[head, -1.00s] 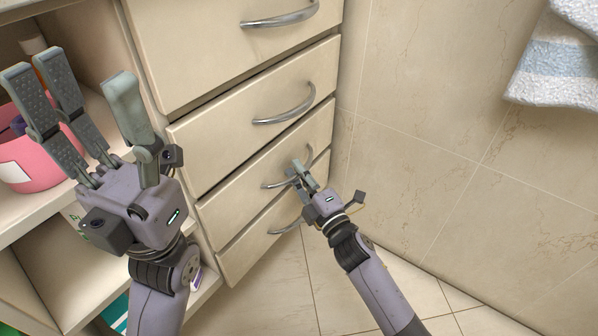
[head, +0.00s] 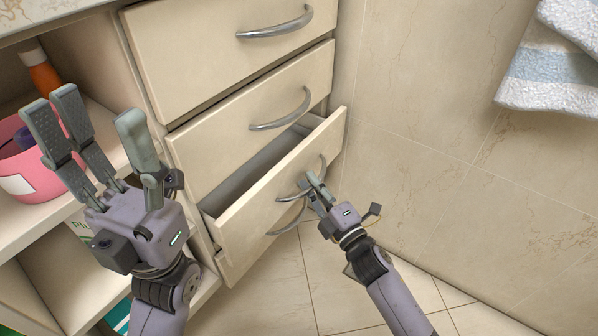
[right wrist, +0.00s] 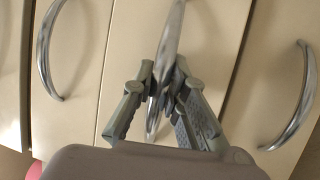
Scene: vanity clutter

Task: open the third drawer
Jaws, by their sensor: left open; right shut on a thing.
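The third drawer (head: 285,175) is cream-coloured and stands partly open, with its dark inside showing between its front and the drawer above. Its curved metal handle (head: 323,164) is partly hidden by my right gripper (head: 311,184), which is shut on it. The right wrist view also shows this handle (right wrist: 172,38) passing between the fingers of the right gripper (right wrist: 163,88). My left gripper (head: 92,115) is open and empty, raised in front of the shelves at the left.
Closed drawers sit above (head: 225,118) and below (head: 240,250) the open one. A pink container (head: 25,175) and an orange bottle (head: 42,75) stand on the left shelf. A tiled wall (head: 430,130) with a hanging towel (head: 555,65) is at right. Tiled floor (head: 270,290) is free below.

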